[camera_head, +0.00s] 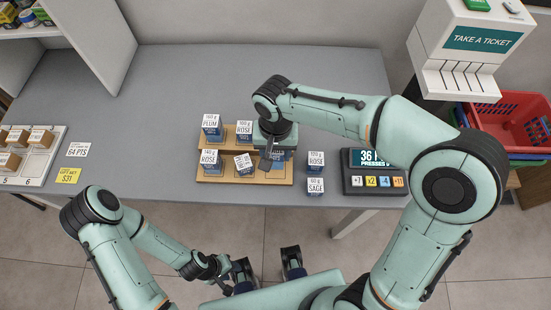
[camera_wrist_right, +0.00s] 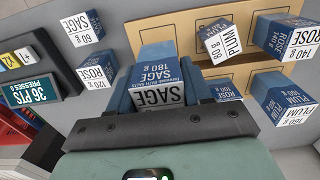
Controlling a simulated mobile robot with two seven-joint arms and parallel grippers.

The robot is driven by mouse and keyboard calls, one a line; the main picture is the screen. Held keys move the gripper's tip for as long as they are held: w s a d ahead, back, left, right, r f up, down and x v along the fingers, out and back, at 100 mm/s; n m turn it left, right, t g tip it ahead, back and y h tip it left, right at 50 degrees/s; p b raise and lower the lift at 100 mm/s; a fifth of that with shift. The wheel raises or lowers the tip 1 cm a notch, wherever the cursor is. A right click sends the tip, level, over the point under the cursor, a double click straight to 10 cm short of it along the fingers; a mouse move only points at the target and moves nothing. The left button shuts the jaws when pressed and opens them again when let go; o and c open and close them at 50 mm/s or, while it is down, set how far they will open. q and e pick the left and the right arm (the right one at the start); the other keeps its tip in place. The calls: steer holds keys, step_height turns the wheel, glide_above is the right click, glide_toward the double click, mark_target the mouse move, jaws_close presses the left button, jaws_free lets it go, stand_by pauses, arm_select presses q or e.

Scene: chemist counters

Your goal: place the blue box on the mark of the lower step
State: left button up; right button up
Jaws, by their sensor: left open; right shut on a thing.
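A blue box with a white "SAGE 180 g" label (camera_wrist_right: 158,72) is held in my right gripper (camera_wrist_right: 160,85). In the head view my right gripper (camera_head: 276,150) is over the right part of the wooden two-step stand (camera_head: 222,180), and the held box (camera_head: 279,155) is partly hidden under it. Whether the box touches the lower step is unclear. Thin outlined marks show on the stand in the wrist view (camera_wrist_right: 180,32); any mark under the box is hidden. My left gripper (camera_head: 268,266) is open and empty in front of the counter, its fingers wide apart.
Rose (camera_head: 209,160) and a turned plum box (camera_head: 244,163) stand on the lower step; plum (camera_head: 211,126) and rose (camera_head: 244,131) stand behind. Loose rose (camera_head: 315,160) and sage (camera_head: 315,187) boxes stand right of the stand, near a points display (camera_head: 373,172). The left-middle counter is clear.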

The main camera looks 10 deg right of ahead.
mark_target(276, 160)
steer(key=shift+f, duration=2.15)
steer(key=shift+f+b, duration=0.1)
steer(key=shift+b, duration=0.2)
steer(key=o, duration=0.8)
steer(key=shift+f, duration=0.15)
steer(key=shift+c, duration=0.2)
steer(key=o, duration=0.4)
steer(key=shift+r, duration=0.2)
step_height(276, 160, up, 12)
steer(key=shift+r+p, duration=0.1)
steer(key=shift+p, duration=0.85)
